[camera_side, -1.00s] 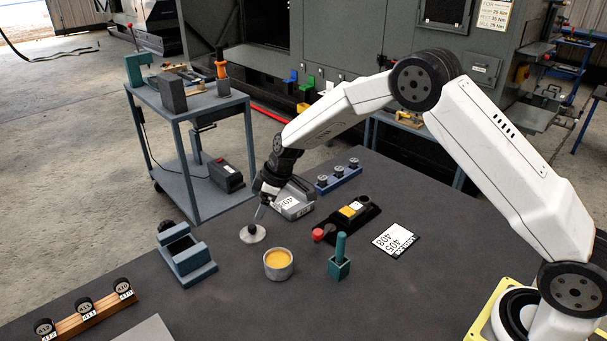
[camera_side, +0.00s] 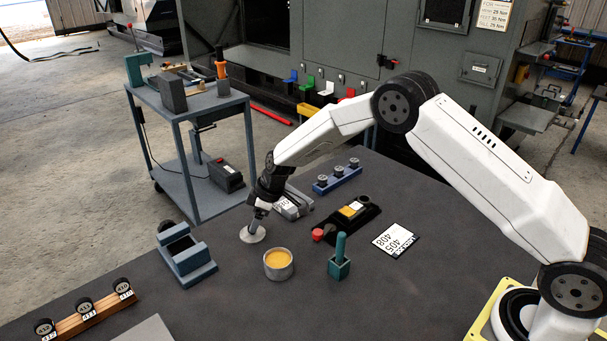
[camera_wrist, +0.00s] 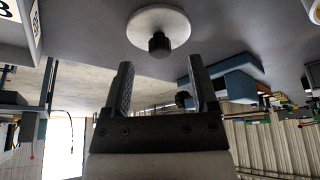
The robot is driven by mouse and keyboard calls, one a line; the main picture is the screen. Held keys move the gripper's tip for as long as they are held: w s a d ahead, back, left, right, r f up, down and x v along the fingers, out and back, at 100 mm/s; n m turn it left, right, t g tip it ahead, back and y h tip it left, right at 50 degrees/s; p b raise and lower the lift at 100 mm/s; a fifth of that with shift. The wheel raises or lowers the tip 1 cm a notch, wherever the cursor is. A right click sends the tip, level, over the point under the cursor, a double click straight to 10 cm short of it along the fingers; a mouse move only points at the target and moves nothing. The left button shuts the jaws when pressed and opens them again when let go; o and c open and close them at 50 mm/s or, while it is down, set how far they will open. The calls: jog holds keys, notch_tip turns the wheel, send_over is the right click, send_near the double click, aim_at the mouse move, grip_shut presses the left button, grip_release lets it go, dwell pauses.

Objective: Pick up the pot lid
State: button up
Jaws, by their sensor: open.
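The pot lid (camera_side: 252,237) is a pale grey disc with a dark knob, lying flat on the dark table. In the wrist view the lid (camera_wrist: 172,20) is at the top, its black knob (camera_wrist: 159,44) pointing toward my gripper. My gripper (camera_wrist: 160,62) is open and empty, its two fingers apart with the knob lined up between them, just beyond the tips. In the side view my gripper (camera_side: 257,222) is directly over the lid and hides the knob. The grey pot (camera_side: 278,271) with yellow contents stands open to the right of the lid.
A blue-grey vise-like block (camera_side: 187,257) stands left of the lid. A teal block with a handle (camera_side: 340,266) is right of the pot. A grey box (camera_side: 293,204) sits behind my gripper, and a black fixture (camera_side: 350,218) lies to the right.

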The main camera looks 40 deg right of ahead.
jog(key=shift+x, duration=1.4)
grip_shut()
